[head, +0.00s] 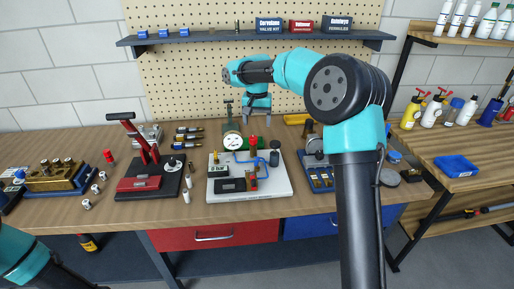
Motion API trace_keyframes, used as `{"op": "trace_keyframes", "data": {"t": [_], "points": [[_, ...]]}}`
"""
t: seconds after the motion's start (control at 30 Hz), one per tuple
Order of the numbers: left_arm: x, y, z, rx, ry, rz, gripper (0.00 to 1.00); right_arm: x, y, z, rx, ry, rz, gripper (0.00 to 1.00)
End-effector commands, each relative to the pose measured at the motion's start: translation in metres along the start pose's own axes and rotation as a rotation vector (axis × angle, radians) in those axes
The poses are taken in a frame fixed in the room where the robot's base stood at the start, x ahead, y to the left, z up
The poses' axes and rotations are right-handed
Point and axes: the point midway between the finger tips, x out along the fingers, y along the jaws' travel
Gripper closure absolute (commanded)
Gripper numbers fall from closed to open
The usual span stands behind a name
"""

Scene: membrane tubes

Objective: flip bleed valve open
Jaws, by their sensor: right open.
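A white base plate (276,186) on the bench carries a rig with a round dial gauge (232,141), blue tubing (250,159), a dark cylinder (274,157) and a red upright part (253,141). A small red part (252,181) sits near the plate's front. I cannot tell which of these is the bleed valve, or how its lever stands. My right gripper (256,117) is open and empty, pointing down above the back of the rig, apart from it. My left arm shows at the lower left corner; its gripper is out of view.
A brass block (57,177) is at the far left. A dark tray (320,178) is right of the rig, partly behind my right arm. Boxes (301,25) line the shelf above.

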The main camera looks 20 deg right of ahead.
Motion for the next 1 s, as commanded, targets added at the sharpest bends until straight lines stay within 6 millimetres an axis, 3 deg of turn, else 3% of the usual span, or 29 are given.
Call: {"op": "trace_keyframes", "data": {"t": [0.7, 1.0], "points": [[0.0000, 0.0000, 0.0000, 0.000, 0.000, 0.000, 1.00, 0.0003, -0.0002, 0.0001, -1.189, -0.001, 0.000, 0.23], [0.0000, 0.0000, 0.0000, 0.000, 0.000, 0.000, 1.00, 0.0003, -0.0002, 0.0001, -1.405, -0.001, 0.000, 0.23]]}}
